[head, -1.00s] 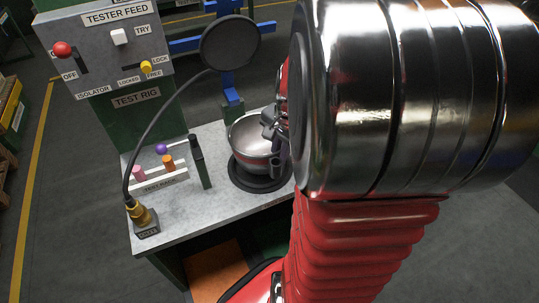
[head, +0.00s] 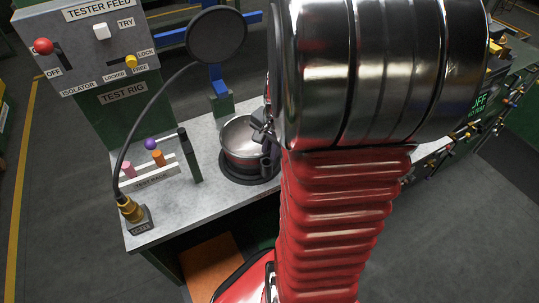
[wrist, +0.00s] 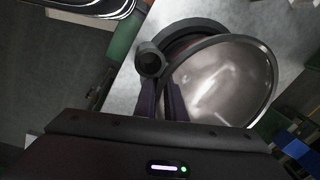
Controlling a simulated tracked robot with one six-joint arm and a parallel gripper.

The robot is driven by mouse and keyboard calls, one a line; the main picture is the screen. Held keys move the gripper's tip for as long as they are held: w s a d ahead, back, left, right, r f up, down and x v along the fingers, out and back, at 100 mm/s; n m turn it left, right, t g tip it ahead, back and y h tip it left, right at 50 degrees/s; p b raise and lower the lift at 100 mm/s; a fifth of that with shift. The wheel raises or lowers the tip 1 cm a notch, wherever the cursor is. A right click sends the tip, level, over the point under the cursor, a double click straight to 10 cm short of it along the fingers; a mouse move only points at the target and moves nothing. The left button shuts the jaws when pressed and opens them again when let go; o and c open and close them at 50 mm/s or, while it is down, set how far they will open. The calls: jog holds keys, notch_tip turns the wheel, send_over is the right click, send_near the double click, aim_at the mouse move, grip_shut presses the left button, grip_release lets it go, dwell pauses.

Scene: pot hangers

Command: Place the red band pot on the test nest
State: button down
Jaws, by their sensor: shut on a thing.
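The red band pot (head: 240,150) is a shiny steel bowl with a red band low on its side. It sits over the test nest (head: 236,174), a black round ring on the grey bench. I cannot tell whether it fully touches the nest. My gripper (head: 264,137) is shut on the pot at its right side, partly hidden by my arm. In the wrist view the pot (wrist: 222,88) shows its open inside, and the dark ring of the nest (wrist: 182,33) shows past its rim. The fingers (wrist: 163,100) are beside a black round-ended part, perhaps the handle.
A dark green upright block (head: 189,155) and a white rack with coloured pegs (head: 150,180) stand left. A cable runs to a brass plug (head: 130,208). The tester panel (head: 88,45) is behind.

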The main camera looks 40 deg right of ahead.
jog(key=c, duration=1.8)
grip_release()
jog(key=r, duration=0.4)
jog(key=s+r, duration=0.1)
jog(key=r, duration=0.7)
jog(key=shift+s, duration=0.3)
jog(key=a+r+n+t, duration=0.1)
jog(key=a+n, duration=0.4)
jog(key=a, duration=0.2)
jog(key=s+a+r+n+t, duration=0.1)
jog(key=a+r+n, duration=0.1)
jog(key=a+n, duration=0.4)
jog(key=s+a+r+n+t, duration=0.1)
jog(key=a+n, duration=0.4)
jog(key=a, duration=0.5)
jog(key=shift+s+a+r+n+t, duration=0.2)
jog(key=shift+r+n+t, duration=0.1)
jog(key=shift+r+t, duration=0.25)
